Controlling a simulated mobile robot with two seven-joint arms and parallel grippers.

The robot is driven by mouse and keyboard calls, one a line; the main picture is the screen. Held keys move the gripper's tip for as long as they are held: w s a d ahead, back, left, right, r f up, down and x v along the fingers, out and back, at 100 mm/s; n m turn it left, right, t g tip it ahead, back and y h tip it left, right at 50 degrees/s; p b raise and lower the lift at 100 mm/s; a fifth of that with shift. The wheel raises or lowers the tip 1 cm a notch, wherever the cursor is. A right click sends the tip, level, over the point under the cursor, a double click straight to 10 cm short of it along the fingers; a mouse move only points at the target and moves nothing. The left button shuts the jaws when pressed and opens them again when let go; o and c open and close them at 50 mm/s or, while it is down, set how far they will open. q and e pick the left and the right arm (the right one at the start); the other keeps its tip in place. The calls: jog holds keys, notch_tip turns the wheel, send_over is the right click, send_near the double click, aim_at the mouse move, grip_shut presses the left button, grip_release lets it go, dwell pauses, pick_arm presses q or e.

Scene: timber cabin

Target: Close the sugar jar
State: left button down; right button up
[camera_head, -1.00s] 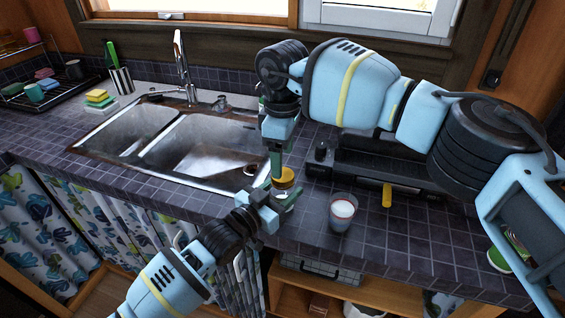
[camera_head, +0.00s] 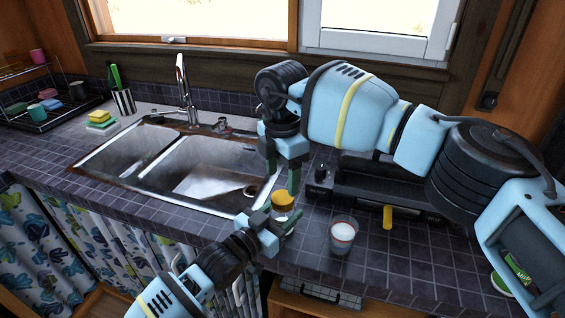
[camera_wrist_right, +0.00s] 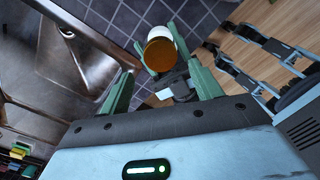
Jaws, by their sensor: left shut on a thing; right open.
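The sugar jar (camera_head: 281,221) is a small clear jar at the counter's front, right of the sink. A yellow-orange lid (camera_head: 283,199) sits on its top; I cannot tell how tightly it is seated. My left gripper (camera_head: 277,226) is shut on the jar from the front and partly hides it. My right gripper (camera_head: 283,172) is open, pointing down just above the lid. In the right wrist view the lid (camera_wrist_right: 159,55) shows beyond and between the open fingers (camera_wrist_right: 166,72), with the pale jar side (camera_wrist_right: 162,32) behind it.
A glass with white contents (camera_head: 342,236) stands to the right of the jar. The metal sink (camera_head: 205,165) is to the left. The counter's front edge is close to the jar.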

jog(key=n, duration=0.5)
jog(key=shift+r, duration=0.2)
jog(key=n, duration=0.4)
jog(key=shift+r+n, duration=0.15)
jog(key=shift+n, duration=0.25)
jog(key=n, duration=0.4)
jog(key=shift+r+n, duration=0.15)
jog(key=shift+n, duration=0.25)
jog(key=n, duration=0.4)
jog(key=shift+r+n, duration=0.15)
jog(key=shift+n, duration=0.15)
jog(key=n, duration=0.4)
jog(key=shift+r+n, duration=0.15)
jog(key=shift+n, duration=0.25)
jog(key=n, duration=0.4)
jog(key=shift+r+n, duration=0.15)
jog(key=shift+n, duration=0.25)
jog(key=n, duration=0.4)
jog(key=shift+r+n, duration=0.2)
jog(key=shift+n, duration=0.1)
jog(key=n, duration=0.5)
jog(key=shift+r+n, duration=0.15)
jog(key=shift+n, duration=0.25)
